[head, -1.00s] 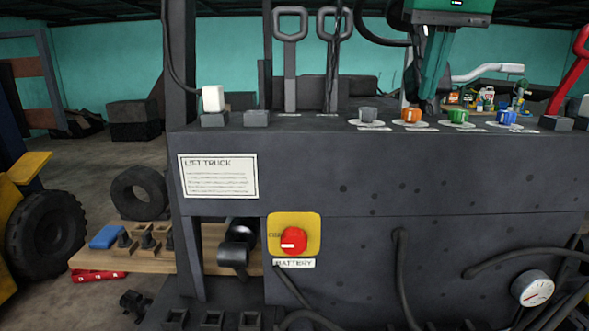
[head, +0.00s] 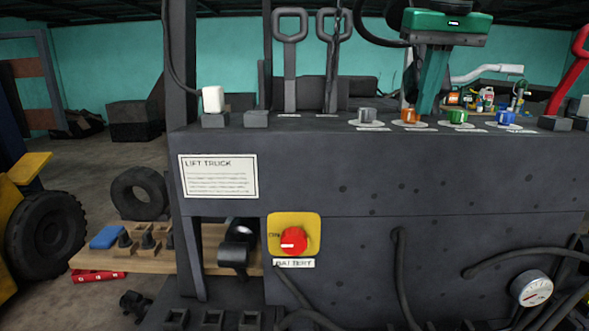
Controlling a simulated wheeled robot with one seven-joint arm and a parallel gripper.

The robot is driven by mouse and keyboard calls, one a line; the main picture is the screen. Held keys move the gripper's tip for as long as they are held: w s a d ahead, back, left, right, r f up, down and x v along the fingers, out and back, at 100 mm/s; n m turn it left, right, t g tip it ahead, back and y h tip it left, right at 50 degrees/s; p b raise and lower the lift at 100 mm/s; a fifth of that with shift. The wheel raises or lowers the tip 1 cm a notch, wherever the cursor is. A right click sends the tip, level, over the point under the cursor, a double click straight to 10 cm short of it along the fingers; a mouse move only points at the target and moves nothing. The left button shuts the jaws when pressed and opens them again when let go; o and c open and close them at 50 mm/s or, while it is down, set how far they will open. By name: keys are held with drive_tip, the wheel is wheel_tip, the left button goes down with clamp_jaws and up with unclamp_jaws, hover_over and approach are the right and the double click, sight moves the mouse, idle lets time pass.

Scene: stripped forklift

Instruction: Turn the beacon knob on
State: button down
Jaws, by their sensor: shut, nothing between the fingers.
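A row of knobs stands on top of the dark truck panel (head: 380,170): grey (head: 367,115), orange (head: 409,116), green (head: 458,116) and blue (head: 505,117), each on a pale round plate. Their labels are too small to read, so I cannot tell which one is the beacon knob. My gripper (head: 425,110) points down with its fingers shut and empty. Its tip is between the orange and green knobs in the picture, closer to the orange one. I cannot tell whether it touches anything.
A red battery switch (head: 293,241) on a yellow plate is on the panel's front. Two grey-handled levers (head: 290,60) stand behind the panel top, left of the knobs. A red lever (head: 568,70) rises at the right. Small bottles (head: 487,97) stand behind the knobs.

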drive_tip(key=shift+f, duration=0.6)
drive_tip(key=shift+w+f, duration=0.1)
drive_tip(key=shift+a+r, duration=0.3)
drive_tip(key=shift+a, duration=0.4)
drive_tip(key=shift+s, duration=0.45)
wheel_tip(320, 180, up, 6)
